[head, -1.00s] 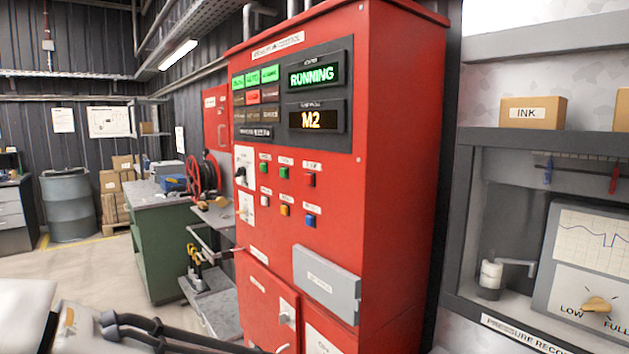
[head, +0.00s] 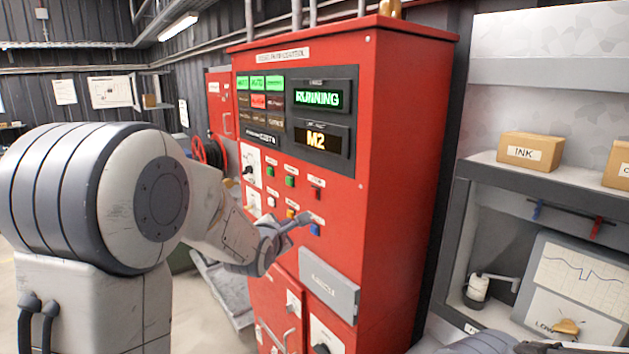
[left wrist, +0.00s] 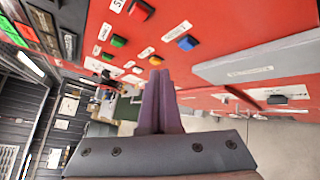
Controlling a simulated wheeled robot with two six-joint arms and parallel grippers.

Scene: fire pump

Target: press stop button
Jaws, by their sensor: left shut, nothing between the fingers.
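The red fire pump control cabinet (head: 400,150) stands in front of me. A red button (head: 317,193) sits at the right of the upper row of buttons. It also shows at the top of the left wrist view (left wrist: 140,10), beside a label cut off by the frame edge. My left gripper (head: 306,217) is shut and empty. Its tips are close to the cabinet face, lower than the red button and near the blue button (head: 315,229). In the left wrist view the shut fingers (left wrist: 157,78) point toward the panel, below the blue button (left wrist: 187,42). I cannot tell whether they touch the panel.
Two green buttons (head: 290,181) and a yellow one (head: 291,213) are close by. The displays read RUNNING (head: 318,98) and M2 (head: 316,140). A grey box (head: 330,278) juts out below the buttons. A shelf recess with an INK box (head: 530,151) is at the right.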

